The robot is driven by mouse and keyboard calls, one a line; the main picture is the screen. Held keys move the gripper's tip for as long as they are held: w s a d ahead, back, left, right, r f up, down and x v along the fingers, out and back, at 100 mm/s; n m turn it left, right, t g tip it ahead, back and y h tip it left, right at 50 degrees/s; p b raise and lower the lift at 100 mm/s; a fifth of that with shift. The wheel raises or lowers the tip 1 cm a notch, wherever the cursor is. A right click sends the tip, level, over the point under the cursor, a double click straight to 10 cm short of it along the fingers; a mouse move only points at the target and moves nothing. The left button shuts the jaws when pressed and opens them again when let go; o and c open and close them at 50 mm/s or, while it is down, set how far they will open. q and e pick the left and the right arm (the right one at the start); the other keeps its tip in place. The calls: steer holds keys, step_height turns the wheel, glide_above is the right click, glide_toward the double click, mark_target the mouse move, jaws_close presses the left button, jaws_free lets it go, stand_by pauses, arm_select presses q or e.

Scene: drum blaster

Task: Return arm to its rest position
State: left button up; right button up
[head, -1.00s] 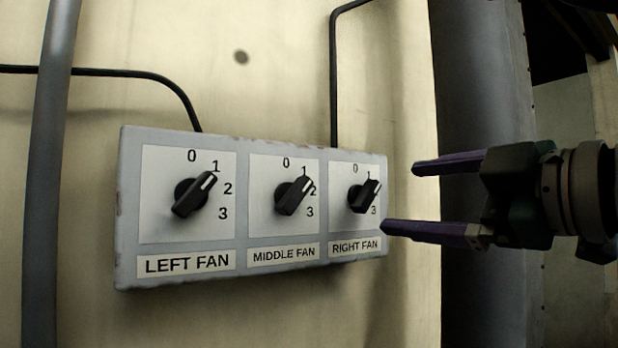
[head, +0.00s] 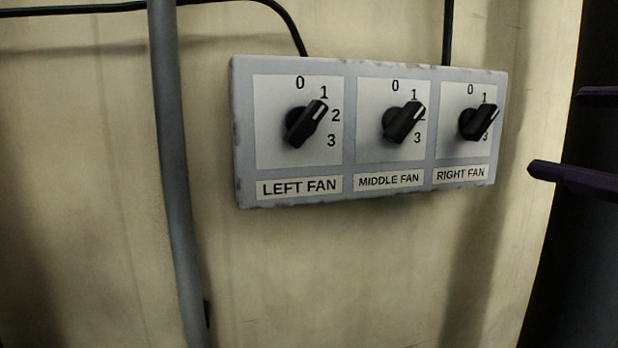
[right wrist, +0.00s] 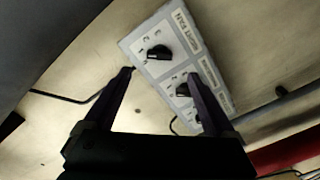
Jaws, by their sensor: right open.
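My right gripper (head: 570,135) shows only its two dark purple fingers at the right edge of the head view. They are apart and empty, to the right of the fan control box (head: 395,178). In the right wrist view the open fingers (right wrist: 160,75) point toward the box (right wrist: 218,70), with nothing between them held. The box carries the left fan knob (head: 306,123), the middle fan knob (head: 403,122) and the right fan knob (head: 480,122). Each knob's white mark points up and right, near the 1. My left gripper is not in view.
The box is fixed on a pale wall (head: 330,275). A grey vertical pipe (head: 172,190) runs left of it. Black cables (head: 290,30) reach the box from above. A dark gap lies right of the wall. A red surface (right wrist: 290,152) shows in the right wrist view.

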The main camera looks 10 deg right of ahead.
steer(key=s+f+m+g+h, duration=0.2)
steer(key=s+f+m+g, duration=0.15)
steer(key=f, duration=0.55)
steer(key=s+f+m+g+h, duration=0.2)
steer(key=s+f+m+g, duration=0.15)
steer(key=f, duration=0.45)
steer(key=s+a+f+m+g+y, duration=0.1)
steer(key=s+a+f+g+y, duration=0.2)
steer(key=s+a+f+g, duration=0.4)
steer(key=s+a+f, duration=0.2)
steer(key=a, duration=0.1)
steer(key=shift+s+a+f+m, duration=0.25)
steer(key=shift+s+a+m, duration=0.1)
steer(key=shift+a+m, duration=0.05)
